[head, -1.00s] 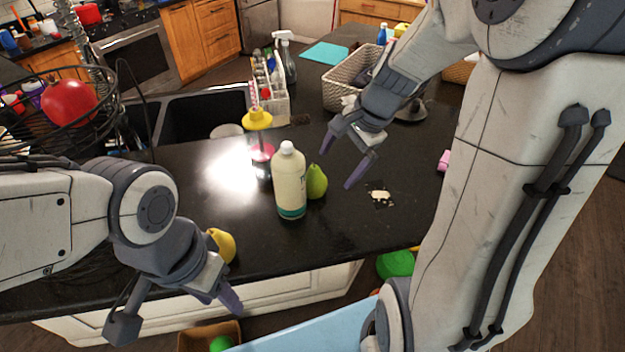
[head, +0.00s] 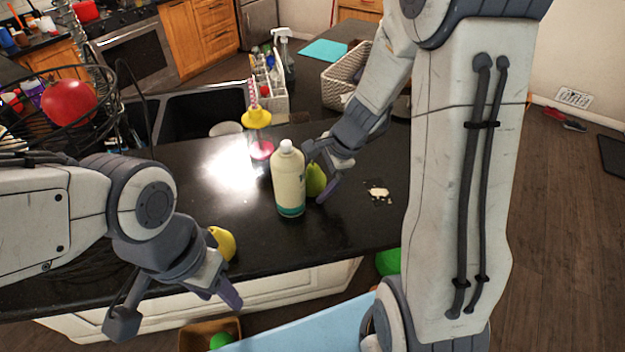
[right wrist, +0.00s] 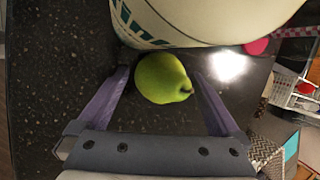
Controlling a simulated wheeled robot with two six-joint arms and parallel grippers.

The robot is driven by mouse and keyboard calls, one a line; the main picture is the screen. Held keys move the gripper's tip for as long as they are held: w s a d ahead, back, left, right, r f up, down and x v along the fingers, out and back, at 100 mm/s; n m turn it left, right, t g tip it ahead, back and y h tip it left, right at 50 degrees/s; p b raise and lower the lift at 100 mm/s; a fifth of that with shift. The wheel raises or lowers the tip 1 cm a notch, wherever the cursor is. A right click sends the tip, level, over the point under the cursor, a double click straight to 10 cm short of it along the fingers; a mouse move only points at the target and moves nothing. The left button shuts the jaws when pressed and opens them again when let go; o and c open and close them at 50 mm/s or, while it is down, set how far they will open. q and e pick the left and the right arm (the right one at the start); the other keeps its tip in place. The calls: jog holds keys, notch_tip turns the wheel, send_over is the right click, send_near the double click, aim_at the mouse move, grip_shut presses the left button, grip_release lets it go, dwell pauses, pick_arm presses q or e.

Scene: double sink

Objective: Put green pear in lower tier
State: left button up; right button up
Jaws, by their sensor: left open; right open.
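The green pear (head: 315,180) stands on the black counter, just right of and behind a cream bottle. In the right wrist view the pear (right wrist: 162,79) lies between the two open fingers of my right gripper (right wrist: 160,95). That gripper (head: 318,178) also shows in the head view, around the pear, with one finger partly hidden by the bottle. My left gripper (head: 215,285) is open and empty at the counter's front edge. A tiered wire basket (head: 100,118) stands at the far left; its lower tier is mostly hidden by my left arm.
The cream bottle (head: 289,182) stands close beside the pear and my right gripper. A yellow fruit (head: 222,243) lies beside my left gripper. A yellow-lidded cup (head: 258,120) stands behind the bottle. A red fruit (head: 69,102) sits in the basket's upper tier. The sink (head: 200,115) is behind.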

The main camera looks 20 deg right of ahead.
jog(key=c, duration=1.5)
